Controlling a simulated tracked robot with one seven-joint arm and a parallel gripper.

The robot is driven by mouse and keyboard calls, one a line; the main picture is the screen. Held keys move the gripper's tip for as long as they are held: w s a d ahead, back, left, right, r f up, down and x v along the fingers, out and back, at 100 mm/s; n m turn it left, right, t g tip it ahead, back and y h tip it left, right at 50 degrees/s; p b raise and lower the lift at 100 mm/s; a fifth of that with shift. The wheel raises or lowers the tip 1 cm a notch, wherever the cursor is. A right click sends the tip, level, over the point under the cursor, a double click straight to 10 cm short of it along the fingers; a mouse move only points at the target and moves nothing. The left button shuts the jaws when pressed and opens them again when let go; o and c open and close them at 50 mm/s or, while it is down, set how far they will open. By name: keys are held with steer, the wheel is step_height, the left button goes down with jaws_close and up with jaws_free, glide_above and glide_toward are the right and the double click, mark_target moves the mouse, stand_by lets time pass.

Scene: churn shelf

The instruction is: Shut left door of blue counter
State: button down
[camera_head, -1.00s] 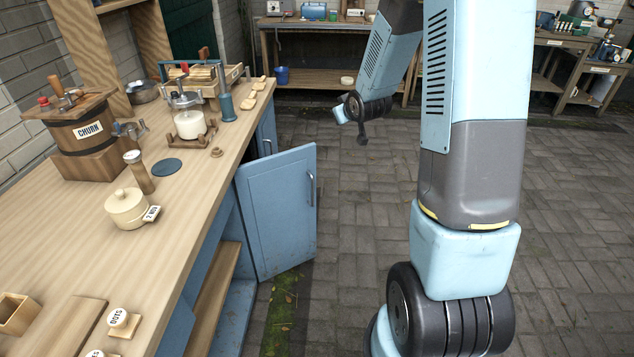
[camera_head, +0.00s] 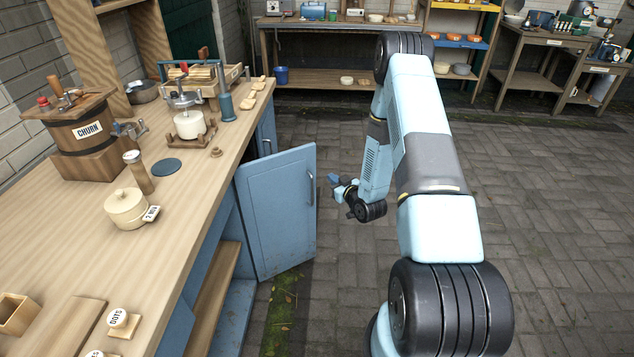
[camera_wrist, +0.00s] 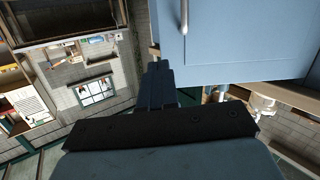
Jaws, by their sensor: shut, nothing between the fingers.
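The blue counter (camera_head: 236,312) stands at the left under a wooden top. A blue door (camera_head: 280,215) of the counter stands open, swung out over the paving, with a grey upright handle (camera_head: 310,188) near its outer edge. The compartment behind it shows a wooden shelf. My gripper (camera_head: 335,181) is shut and empty, just right of the door's outer edge by the handle. In the wrist view my gripper's fingers (camera_wrist: 158,75) point up beside the blue door (camera_wrist: 235,45), whose handle (camera_wrist: 184,16) shows at the top. I cannot tell whether they touch.
The wooden top (camera_head: 80,240) holds a churn (camera_head: 82,135), a cream pot (camera_head: 127,208), a press (camera_head: 188,122) and other small items. A wooden workbench (camera_head: 330,80) stands at the back. The paving right of my arm is clear.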

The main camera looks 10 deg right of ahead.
steer(key=s+f+m+t, duration=0.1)
steer(key=s+f+t, duration=0.1)
steer(key=s+f, duration=0.4)
steer(key=x, duration=1.5)
steer(key=shift+f, duration=0.45)
steer(key=shift+a, duration=0.1)
